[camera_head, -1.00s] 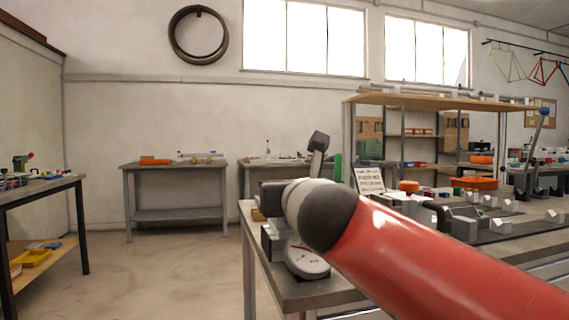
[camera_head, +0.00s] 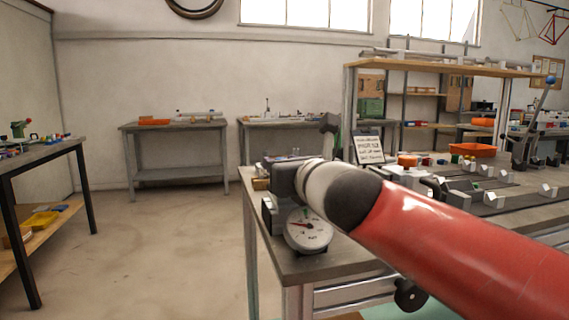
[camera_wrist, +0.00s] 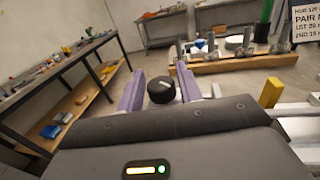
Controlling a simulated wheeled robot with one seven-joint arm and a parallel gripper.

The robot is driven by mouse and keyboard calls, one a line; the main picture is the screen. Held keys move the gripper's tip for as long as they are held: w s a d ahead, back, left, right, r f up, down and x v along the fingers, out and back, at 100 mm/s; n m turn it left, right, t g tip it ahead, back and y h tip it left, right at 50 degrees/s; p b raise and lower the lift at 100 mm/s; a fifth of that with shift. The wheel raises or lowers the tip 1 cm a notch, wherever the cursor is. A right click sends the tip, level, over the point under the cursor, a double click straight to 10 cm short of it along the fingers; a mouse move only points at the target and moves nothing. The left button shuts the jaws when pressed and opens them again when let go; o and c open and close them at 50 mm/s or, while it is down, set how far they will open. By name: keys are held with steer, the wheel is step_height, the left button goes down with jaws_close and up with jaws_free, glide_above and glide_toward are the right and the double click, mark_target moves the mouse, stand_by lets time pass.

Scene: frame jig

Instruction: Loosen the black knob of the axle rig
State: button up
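The black knob (camera_wrist: 161,90) shows in the wrist view as a round dark ball between the two pale purple fingers of my gripper (camera_wrist: 160,84). The fingers stand apart, one on each side of the knob and very near it; I cannot tell whether they touch it. In the head view my gripper (camera_head: 286,178) is at the near left corner of the bench, and my red arm hides much of what is behind it. A round dial gauge (camera_head: 307,232) with a red needle sits just below it. The knob cannot be made out there.
The bench (camera_head: 310,268) carries grey blocks, an orange-capped part (camera_head: 406,160) and a sign (camera_head: 368,147) right of my gripper. In the wrist view a wooden board (camera_wrist: 235,64) with metal parts lies at the upper right.

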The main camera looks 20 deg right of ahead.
steer(key=shift+o, duration=1)
steer(key=shift+s+d+p, duration=0.2)
steer(key=shift+s, duration=1.1)
steer(key=shift+s+d+p, duration=0.2)
steer(key=shift+s+d, duration=0.05)
steer(key=shift+s, duration=1)
steer(key=shift+s+d+p, duration=0.2)
steer(key=shift+s, duration=1.1)
steer(key=shift+w, duration=0.1)
